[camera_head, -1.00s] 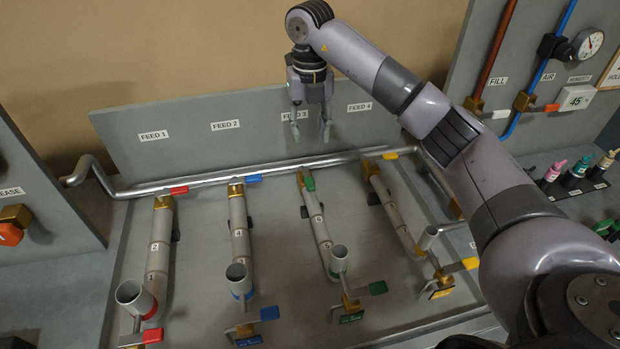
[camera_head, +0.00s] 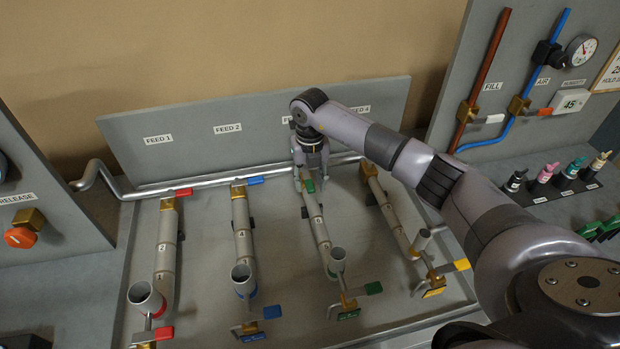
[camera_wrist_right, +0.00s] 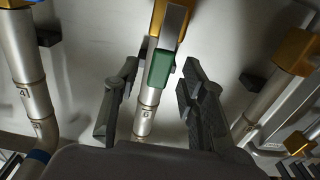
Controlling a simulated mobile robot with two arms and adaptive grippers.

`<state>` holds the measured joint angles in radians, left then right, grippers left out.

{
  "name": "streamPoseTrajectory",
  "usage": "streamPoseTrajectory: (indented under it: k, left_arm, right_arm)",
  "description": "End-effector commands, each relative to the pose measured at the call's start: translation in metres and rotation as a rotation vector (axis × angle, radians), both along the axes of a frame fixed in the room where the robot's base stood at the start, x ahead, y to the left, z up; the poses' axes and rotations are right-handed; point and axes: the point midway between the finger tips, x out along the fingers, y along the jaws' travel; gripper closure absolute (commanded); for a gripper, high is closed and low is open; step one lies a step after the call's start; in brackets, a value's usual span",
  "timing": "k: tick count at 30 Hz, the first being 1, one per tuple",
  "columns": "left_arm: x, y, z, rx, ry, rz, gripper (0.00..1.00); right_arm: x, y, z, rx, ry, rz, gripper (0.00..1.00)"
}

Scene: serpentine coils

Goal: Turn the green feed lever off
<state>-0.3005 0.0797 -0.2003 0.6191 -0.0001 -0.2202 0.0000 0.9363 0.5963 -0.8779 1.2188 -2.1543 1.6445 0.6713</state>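The green feed lever (camera_head: 310,186) sits at the top of the third pipe, under the feed 3 label. In the right wrist view its green grip (camera_wrist_right: 160,68) lies between my fingers, with its metal arm running up to a brass valve (camera_wrist_right: 174,22). My right gripper (camera_head: 310,178) is lowered over this lever. In the right wrist view the gripper (camera_wrist_right: 152,100) is open, with a finger on each side of the green grip and gaps on both sides. A second green lever (camera_head: 373,288) is at the lower end of the same pipe. My left gripper is not in view.
Red (camera_head: 184,192) and blue (camera_head: 255,180) feed levers stand to the left along the metal supply pipe (camera_head: 215,181). Pipes with open cups flank the third pipe. The back panel (camera_head: 190,145) rises close behind my right gripper.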

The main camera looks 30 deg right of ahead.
Motion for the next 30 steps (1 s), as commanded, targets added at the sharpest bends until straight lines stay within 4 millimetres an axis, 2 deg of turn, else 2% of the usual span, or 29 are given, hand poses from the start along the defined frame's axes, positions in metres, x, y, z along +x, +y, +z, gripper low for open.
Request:
streamPoseTrajectory:
  k: [4,21,30]
  left_arm:
    - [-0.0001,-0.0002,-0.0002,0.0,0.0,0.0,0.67]
    - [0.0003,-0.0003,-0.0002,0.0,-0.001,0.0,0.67]
    - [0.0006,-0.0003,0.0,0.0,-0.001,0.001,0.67]
  right_arm:
    - [0.0001,0.0002,0.0,0.0,0.0,0.0,0.62]
    - [0.0002,0.0001,0.0005,0.0,0.0,0.0,1.0]
    - [0.0002,0.0001,0.0007,0.0,0.0,0.0,1.0]
